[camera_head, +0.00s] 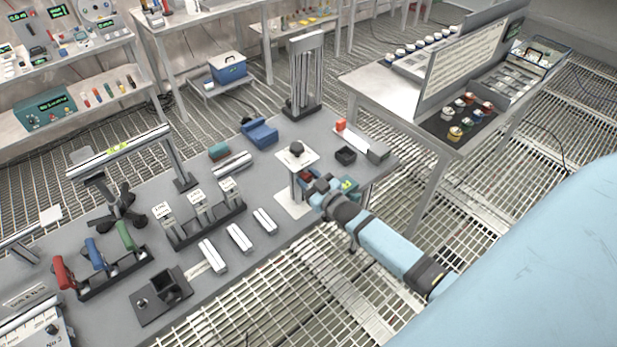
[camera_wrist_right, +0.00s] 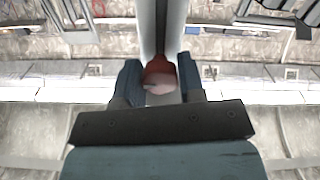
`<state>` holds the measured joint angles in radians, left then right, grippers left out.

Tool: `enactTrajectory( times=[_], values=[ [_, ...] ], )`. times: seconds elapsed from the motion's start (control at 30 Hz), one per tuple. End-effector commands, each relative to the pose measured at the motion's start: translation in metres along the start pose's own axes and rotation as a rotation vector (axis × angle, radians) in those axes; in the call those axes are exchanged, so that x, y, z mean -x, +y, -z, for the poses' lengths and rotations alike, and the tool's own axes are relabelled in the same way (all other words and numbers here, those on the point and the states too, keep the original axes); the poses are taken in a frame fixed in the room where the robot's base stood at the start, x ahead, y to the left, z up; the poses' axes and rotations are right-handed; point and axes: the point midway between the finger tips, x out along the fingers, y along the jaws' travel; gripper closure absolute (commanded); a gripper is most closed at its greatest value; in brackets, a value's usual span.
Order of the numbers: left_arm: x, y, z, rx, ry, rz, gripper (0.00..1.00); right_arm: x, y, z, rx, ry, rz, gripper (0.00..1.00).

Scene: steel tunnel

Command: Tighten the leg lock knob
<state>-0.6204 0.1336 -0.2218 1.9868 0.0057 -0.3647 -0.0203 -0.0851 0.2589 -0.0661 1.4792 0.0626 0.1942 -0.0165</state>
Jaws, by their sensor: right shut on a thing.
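The leg lock knob is a red, rounded knob (camera_wrist_right: 158,74) between the two blue fingers of my right gripper (camera_wrist_right: 159,82). It sits in front of a pale upright leg (camera_wrist_right: 148,25). In the head view my right gripper (camera_head: 312,187) is at a small stand with a white top plate (camera_head: 312,157) and a white base plate (camera_head: 294,205). A dark round piece (camera_head: 296,148) sits on the top plate. The gripper is shut on the knob and largely hides it in the head view. My left gripper is not in view.
The stand is on a long grey bench (camera_head: 255,240) near its right edge. A tall metal column (camera_head: 305,75) stands farther back. White bars (camera_head: 239,237) lie to the left.

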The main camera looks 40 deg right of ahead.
Motion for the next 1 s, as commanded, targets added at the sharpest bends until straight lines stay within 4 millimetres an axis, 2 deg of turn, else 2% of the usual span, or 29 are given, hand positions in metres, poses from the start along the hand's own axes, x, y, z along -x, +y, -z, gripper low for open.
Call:
enactTrajectory(
  times=[0.4, 0.93, 0.97, 1.0],
  values=[
    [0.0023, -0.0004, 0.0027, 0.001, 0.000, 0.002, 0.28, 0.0000, -0.0005, 0.0001, -0.184, 0.000, 0.001, 0.87],
    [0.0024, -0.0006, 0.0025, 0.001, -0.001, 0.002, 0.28, 0.0001, -0.0006, -0.0002, -0.207, -0.001, 0.001, 0.87],
    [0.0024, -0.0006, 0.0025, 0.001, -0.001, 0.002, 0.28, 0.0001, -0.0005, -0.0002, -0.207, -0.001, 0.001, 0.61],
    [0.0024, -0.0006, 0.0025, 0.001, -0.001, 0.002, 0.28, 0.0001, -0.0006, -0.0002, -0.207, -0.001, 0.001, 0.52]
  ],
)
